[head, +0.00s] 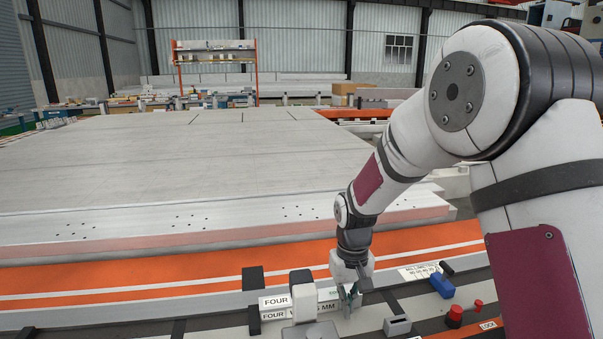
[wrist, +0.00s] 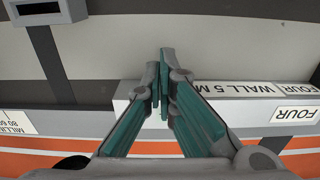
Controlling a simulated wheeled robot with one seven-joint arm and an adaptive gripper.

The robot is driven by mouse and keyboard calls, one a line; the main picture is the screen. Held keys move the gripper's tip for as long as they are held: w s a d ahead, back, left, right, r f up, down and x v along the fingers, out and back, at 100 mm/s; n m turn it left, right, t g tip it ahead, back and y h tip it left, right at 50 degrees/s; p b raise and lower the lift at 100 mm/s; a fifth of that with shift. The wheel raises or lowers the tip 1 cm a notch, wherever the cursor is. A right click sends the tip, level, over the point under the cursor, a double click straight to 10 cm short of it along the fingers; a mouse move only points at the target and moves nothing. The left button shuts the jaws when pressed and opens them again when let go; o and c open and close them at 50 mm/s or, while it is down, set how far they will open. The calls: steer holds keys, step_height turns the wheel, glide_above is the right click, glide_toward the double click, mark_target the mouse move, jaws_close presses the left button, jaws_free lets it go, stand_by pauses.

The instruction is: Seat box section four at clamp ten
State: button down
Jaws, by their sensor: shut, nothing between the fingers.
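Box section four (head: 328,293) is a short pale bar with "FOUR" labels, lying on the jig bed near the bottom of the head view. It also shows upside down in the wrist view (wrist: 250,112), running off to the right. My gripper (head: 347,308) is low at the bar's right end. In the wrist view its green-padded fingers (wrist: 164,65) are together and empty, overlapping the bar's end in the picture; I cannot tell whether they touch it. A dark-topped clamp (head: 303,297) stands in front of the bar. No number ten is readable, so I cannot tell which clamp is ten.
A grey block (head: 397,325), a blue clamp-like part (head: 442,285) and a red button (head: 455,316) lie to the right. A large pale panel (head: 180,170) fills the area behind the orange rail (head: 150,282).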

steer(key=shift+w, duration=0.1)
steer(key=shift+s+d+p, duration=0.15)
steer(key=shift+s+p, duration=0.3)
steer(key=shift+s, duration=0.45)
step_height(320, 180, up, 8)
steer(key=p, duration=0.4)
steer(key=shift+p, duration=0.4)
steer(key=s+d+r+m+t+p, duration=0.1)
steer(key=s+d+r, duration=0.2)
steer(key=s+r, duration=0.5)
steer(key=s+d+r+t+p, duration=0.1)
steer(key=s+d+r, duration=0.1)
steer(key=s+r, duration=0.5)
steer(key=s+d+r+t+p, duration=0.1)
steer(key=s+d+r, duration=0.1)
steer(key=s, duration=0.6)
steer(key=s+d+r+m+t+p, duration=0.1)
steer(key=s+r, duration=0.4)
steer(key=s, duration=0.4)
steer(key=shift+s+d+r, duration=0.15)
steer(key=shift+d+r, duration=0.05)
steer(key=shift+d, duration=0.15)
